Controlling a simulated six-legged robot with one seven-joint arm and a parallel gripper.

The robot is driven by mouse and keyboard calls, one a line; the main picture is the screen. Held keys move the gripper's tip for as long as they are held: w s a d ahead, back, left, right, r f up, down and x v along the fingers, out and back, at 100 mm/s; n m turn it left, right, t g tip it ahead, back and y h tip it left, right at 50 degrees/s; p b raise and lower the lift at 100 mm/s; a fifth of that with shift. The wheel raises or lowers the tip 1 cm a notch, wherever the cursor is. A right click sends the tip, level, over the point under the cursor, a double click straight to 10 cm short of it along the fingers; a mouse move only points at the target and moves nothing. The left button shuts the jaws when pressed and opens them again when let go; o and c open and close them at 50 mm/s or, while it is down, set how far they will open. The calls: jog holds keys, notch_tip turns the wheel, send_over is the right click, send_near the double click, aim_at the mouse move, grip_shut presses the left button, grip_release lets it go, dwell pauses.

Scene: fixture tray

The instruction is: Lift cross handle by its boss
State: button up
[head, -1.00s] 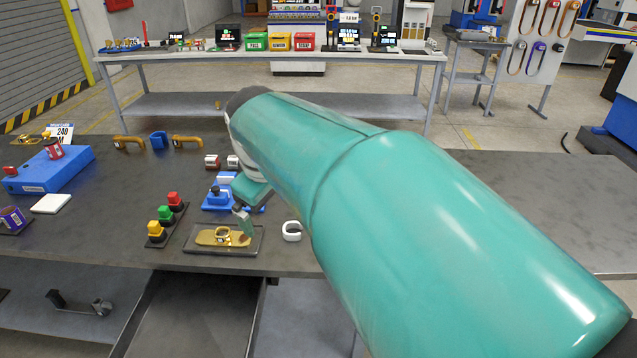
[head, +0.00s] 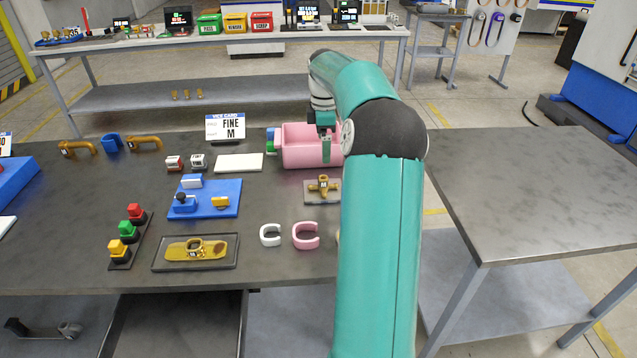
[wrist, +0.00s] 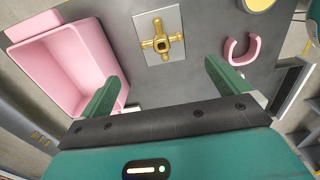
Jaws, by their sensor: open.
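The gold cross handle (head: 323,187) with its raised central boss rests on a small grey plate (head: 312,199) on the dark table. In the wrist view the cross handle (wrist: 160,42) lies flat, arms spread, ahead of and roughly between my fingers. My gripper (wrist: 162,78) is open and empty, with green fingers wide apart; the handle is beyond the fingertips, not touched. In the head view my gripper (head: 326,147) hangs near the pink bin, behind the cross handle. My arm covers the table to the right of the handle.
The open pink bin (head: 298,150) stands close behind the handle; it fills the left of the wrist view (wrist: 58,72). A pink C-shaped piece (head: 306,236) and a white one (head: 270,234) lie in front. A blue fixture (head: 228,190) and a tray with a gold plate (head: 160,258) are left.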

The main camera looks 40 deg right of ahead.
aim_at(323, 180)
jog(key=f, duration=0.8)
jog(key=shift+s+f, duration=0.3)
jog(key=shift+f, duration=0.05)
jog(key=f, duration=0.5)
jog(key=shift+w+a, duration=0.1)
jog(key=shift+w, duration=0.1)
jog(key=c, duration=0.6)
jog(key=shift+r, duration=0.1)
jog(key=shift+c, duration=0.5)
